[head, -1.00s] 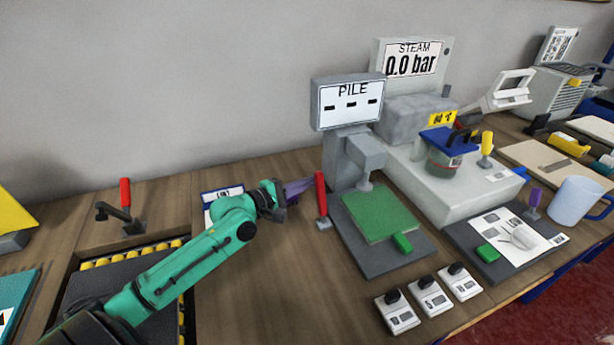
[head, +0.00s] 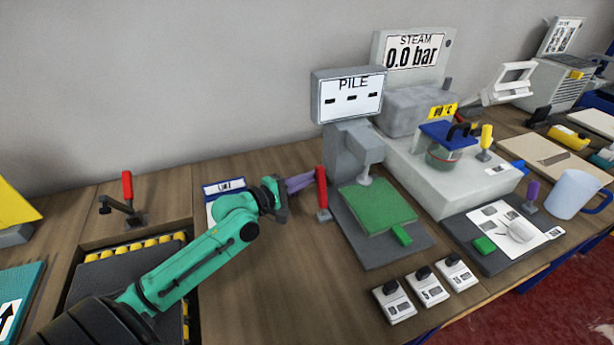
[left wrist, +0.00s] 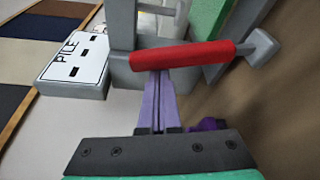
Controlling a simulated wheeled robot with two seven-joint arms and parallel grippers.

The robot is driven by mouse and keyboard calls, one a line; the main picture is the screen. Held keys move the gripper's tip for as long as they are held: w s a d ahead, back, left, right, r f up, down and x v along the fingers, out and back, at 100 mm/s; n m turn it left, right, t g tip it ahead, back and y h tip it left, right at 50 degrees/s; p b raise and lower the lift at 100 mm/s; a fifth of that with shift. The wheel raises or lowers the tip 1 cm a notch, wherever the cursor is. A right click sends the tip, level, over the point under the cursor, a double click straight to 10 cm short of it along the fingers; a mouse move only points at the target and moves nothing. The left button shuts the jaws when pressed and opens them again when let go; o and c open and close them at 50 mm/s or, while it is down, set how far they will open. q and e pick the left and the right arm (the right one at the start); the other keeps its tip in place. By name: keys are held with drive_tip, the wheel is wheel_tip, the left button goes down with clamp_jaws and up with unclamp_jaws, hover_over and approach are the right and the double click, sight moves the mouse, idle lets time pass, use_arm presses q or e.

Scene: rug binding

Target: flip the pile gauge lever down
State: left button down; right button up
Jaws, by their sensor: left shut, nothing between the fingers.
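The pile gauge (head: 347,155) is a grey stand with a white PILE display showing dashes. Its red lever (head: 321,187) stands upright at the gauge's left side on a small grey foot. In the left wrist view the red lever (left wrist: 180,55) lies across the picture just beyond the fingertips. My left gripper (head: 308,182) has purple fingers, shut and empty, pointing at the lever's handle from the left. In the left wrist view the fingertips (left wrist: 158,76) reach the handle's edge; I cannot tell whether they touch. My right gripper is out of view.
A green pad (head: 377,208) lies on the gauge's dark base. Several small white blocks with black knobs (head: 429,287) stand in front. A steam unit (head: 460,180) is to the right. Another red-handled lever (head: 128,195) stands far left. Bare wood (head: 270,290) lies before the gauge.

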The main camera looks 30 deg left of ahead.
use_arm(q)
drive_tip(key=shift+s+d+r+m+t+p, duration=0.3)
drive_tip(key=shift+s+d+m, duration=0.15)
drive_tip(key=shift+d+m, duration=0.1)
drive_tip(key=shift+s+d+r+m+t+p, duration=0.2)
drive_tip(key=shift+s+d+m+p, duration=0.1)
drive_tip(key=shift+s+d+m, duration=0.2)
drive_tip(key=shift+s+d+f+m+t+h+b, duration=0.15)
drive_tip(key=shift+s+d+m+t+h, duration=0.15)
drive_tip(key=shift+s+d+m, duration=0.8)
drive_tip(key=shift+s+d+m+t+h+b, duration=0.25)
drive_tip(key=shift+s+d+m, duration=0.4)
drive_tip(key=shift+m, duration=0.8)
drive_tip(key=shift+w+d, duration=0.1)
drive_tip(key=shift+w, duration=0.1)
